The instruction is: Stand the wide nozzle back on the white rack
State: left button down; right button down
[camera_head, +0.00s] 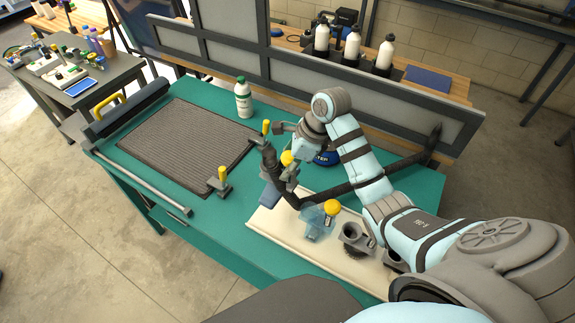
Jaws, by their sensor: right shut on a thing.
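My right gripper (287,152) reaches in from the right over the green workbench (130,185). It is shut on what looks like the wide nozzle (270,195), with a flat blue end and a yellow knob above. The nozzle is partly hidden by the gripper and a dark hose, near the far left edge of the white rack (283,246); I cannot tell whether it touches. A clear blue piece with a yellow ball (315,225) is on the rack. Grey cup-like holders (354,238) stand to its right, partly behind my arm. My left gripper is not in view.
The dark hose (345,189) curves across the bench by the gripper. A grey ribbed mat (185,145), yellow-topped clamps (222,180) and a white bottle (243,98) are at left. A grey-framed panel (330,80) stands behind. The rack's front left is clear.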

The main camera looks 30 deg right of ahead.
aim_at(287, 187)
jog(key=shift+a+f, duration=0.15)
jog(key=shift+f, duration=0.3)
notch_tip(287, 187, down, 7)
jog(key=b, duration=0.5)
jog(key=shift+f, duration=0.15)
jog(key=shift+f, duration=0.1)
jog(key=shift+f+b, duration=0.1)
jog(key=shift+b, duration=0.2)
jog(key=shift+f+b, duration=0.5)
jog(key=shift+f, duration=0.05)
